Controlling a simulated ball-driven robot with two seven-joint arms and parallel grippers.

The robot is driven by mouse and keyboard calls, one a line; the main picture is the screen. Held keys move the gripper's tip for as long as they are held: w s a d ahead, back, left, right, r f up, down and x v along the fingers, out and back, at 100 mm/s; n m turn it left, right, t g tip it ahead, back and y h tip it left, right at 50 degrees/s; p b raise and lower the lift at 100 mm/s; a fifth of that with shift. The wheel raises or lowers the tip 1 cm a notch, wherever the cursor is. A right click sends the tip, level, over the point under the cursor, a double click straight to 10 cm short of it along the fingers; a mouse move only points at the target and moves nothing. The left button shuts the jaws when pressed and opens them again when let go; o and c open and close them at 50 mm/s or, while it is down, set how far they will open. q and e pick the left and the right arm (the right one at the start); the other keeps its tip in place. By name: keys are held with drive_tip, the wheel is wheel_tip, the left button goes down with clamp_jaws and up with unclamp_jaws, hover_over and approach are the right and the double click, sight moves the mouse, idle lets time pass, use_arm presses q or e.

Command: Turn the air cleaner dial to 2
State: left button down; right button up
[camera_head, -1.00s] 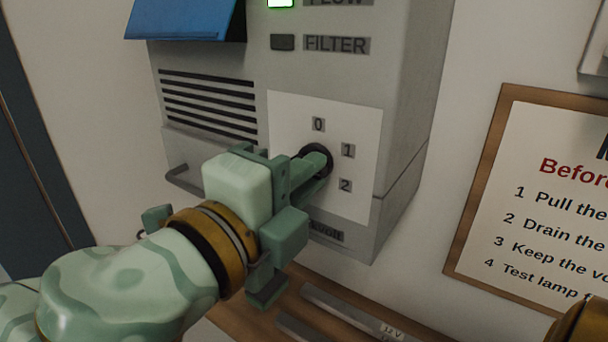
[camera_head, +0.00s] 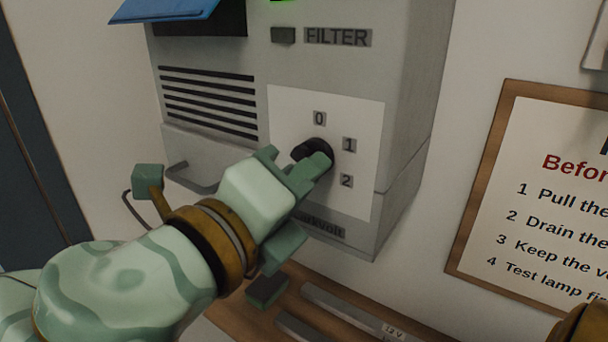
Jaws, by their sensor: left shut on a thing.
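The air cleaner (camera_head: 405,110) is a grey box on the wall. Its white panel (camera_head: 355,112) bears the marks 0, 1 and 2, from top to lower right. My left gripper (camera_head: 312,166) reaches in from the lower left, rolled over, and is shut on the dial. Its fingers hide part of the dial, and I cannot tell which mark the dial points to.
A slatted vent (camera_head: 208,105) and a drawer-like front with a handle (camera_head: 190,182) lie left of the dial. A framed notice (camera_head: 545,200) hangs to the right. A wooden board (camera_head: 330,318) with metal strips lies below. A blue flap (camera_head: 165,10) juts out above.

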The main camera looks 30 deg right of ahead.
use_arm(q)
drive_tip(key=shift+f, duration=0.15)
drive_tip(key=c, duration=1.4)
unclamp_jaws()
drive_tip(key=shift+c, duration=0.2)
drive_tip(key=b+v, duration=1.4)
drive_tip(key=v, duration=0.2)
drive_tip(key=shift+a, duration=0.2)
